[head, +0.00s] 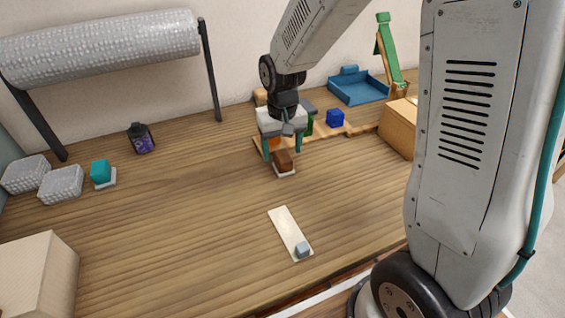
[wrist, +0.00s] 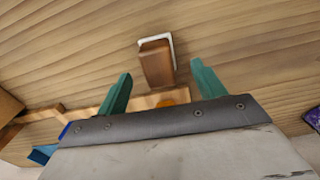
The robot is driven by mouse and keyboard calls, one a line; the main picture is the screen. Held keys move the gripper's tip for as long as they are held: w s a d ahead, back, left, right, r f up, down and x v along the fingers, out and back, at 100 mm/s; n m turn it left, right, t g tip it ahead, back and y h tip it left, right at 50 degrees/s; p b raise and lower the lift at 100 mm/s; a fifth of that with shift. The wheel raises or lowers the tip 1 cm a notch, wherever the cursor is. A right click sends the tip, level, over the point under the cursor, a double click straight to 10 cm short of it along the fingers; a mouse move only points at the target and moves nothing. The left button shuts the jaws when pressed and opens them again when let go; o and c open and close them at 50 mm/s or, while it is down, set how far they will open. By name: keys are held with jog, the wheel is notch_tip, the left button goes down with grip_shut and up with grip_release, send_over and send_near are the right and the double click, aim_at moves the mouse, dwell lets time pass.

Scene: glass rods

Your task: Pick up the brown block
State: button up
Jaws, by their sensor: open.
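The brown block (head: 283,160) stands on a small white pad (head: 285,173) on the wooden table. My gripper (head: 280,151) is just over the block, with its teal fingers apart. In the wrist view the brown block (wrist: 157,65) shows in front of the space between the open fingertips (wrist: 161,70), with the white pad (wrist: 170,40) behind it. The jaws are empty, and I see no contact with the block. The gripper hides part of what lies behind it in the head view.
A blue block (head: 335,118) and a green block (head: 309,125) are behind the gripper. A blue tray (head: 358,90) and a wooden box (head: 399,127) are at the back right. A pale strip with a grey block (head: 303,249) lies in front.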

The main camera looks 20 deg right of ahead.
aim_at(283, 154)
notch_tip(283, 154, down, 5)
jog(key=shift+s+r, duration=0.1)
jog(key=shift+r, duration=0.1)
jog(key=shift+c, duration=0.3)
jog(key=c, duration=1.1)
jog(key=shift+r, duration=0.1)
